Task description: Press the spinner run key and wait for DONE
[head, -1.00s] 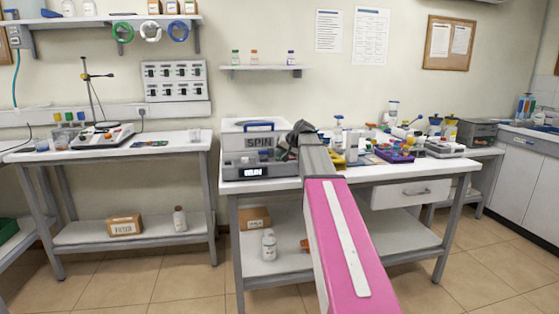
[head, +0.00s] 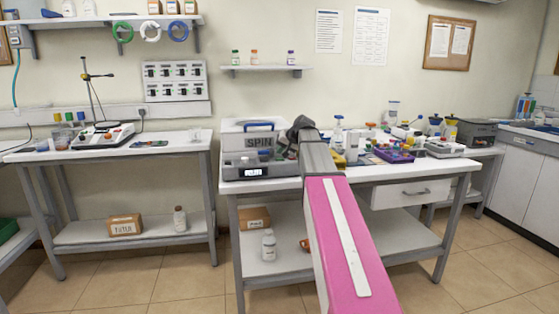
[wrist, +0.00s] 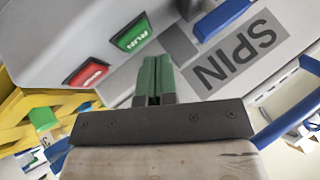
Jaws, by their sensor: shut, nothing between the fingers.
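The spinner (head: 240,143), a grey-white machine marked SPIN, stands on the left end of the middle bench. Its small lit display (head: 253,172) is on the front; the text is too small to read surely. In the wrist view the green run key (wrist: 132,34) and a red key (wrist: 87,72) sit on the spinner's grey panel. My gripper (wrist: 154,62) is shut and empty, its green fingers just below the run key in the picture. A gap shows between fingertips and key; height above the panel is unclear. In the head view my arm hides the keys.
A blue handle (wrist: 222,17) lies close to the right of my fingers. Yellow racks (wrist: 40,112) are at the left of the wrist view. Bottles and a purple tray (head: 394,156) crowd the bench right of my arm.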

